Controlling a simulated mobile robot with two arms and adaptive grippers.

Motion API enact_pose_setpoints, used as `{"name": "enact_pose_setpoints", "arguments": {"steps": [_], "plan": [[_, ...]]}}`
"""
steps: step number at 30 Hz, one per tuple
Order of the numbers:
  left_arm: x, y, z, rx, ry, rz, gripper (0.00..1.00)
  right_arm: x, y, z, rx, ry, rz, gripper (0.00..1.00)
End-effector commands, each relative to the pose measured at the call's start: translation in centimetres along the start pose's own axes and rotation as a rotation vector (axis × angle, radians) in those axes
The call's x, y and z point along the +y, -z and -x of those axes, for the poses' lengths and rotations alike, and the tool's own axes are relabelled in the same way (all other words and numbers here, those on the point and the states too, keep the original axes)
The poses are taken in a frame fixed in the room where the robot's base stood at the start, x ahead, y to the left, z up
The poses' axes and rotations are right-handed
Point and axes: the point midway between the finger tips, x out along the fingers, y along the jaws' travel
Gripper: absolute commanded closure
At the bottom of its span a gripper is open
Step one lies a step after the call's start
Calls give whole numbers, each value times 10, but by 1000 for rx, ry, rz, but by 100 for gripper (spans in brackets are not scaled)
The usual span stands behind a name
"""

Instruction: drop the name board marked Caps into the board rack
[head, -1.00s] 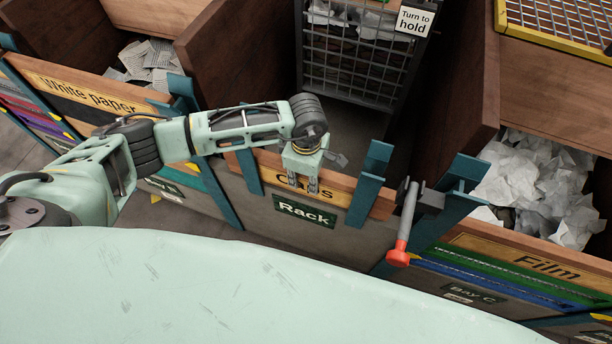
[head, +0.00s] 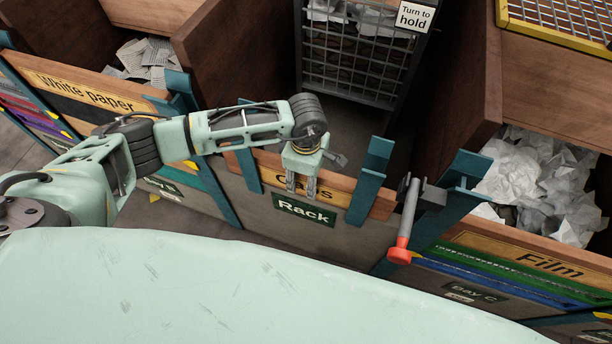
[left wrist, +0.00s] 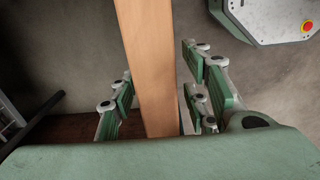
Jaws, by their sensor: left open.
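The wooden name board marked Caps (head: 338,196) lies along the top of the grey front panel, between the teal posts of the board rack (head: 371,180). The green Rack sign (head: 304,211) is just below it. My left gripper (head: 301,190) is above the board and its fingers cover part of the lettering. In the left wrist view the board (left wrist: 150,60) runs between the open fingers of the left gripper (left wrist: 160,108), with a visible gap on the left side. On the right, the pad is close to the board; contact cannot be told. My right gripper is not in view.
A grey lever with a red grip (head: 399,250) stands right of the rack. Behind is a wire cage (head: 355,60) with a Turn to hold sign (head: 414,19). The White paper board (head: 85,92) and Film board (head: 545,264) front the neighbouring bays.

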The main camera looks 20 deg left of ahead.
Motion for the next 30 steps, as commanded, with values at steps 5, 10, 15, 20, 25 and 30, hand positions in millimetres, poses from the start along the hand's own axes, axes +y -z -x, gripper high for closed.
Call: {"name": "enact_pose_setpoints", "arguments": {"steps": [5, 10, 15, 20, 25, 30], "plan": [[-2, 1, -2, 3, 4, 0, 57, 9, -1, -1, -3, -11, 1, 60], [0, 1, 8, 2, 1, 0, 57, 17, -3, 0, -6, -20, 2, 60], [1, 1, 33, 1, -3, 0, 57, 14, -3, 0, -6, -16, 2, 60], [1, 1, 58, 0, -3, 0, 57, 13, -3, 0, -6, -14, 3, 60], [0, 1, 74, 0, -1, 0, 57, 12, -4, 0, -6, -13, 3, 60], [0, 1, 80, 0, 1, 0, 57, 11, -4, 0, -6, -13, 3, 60]]}}
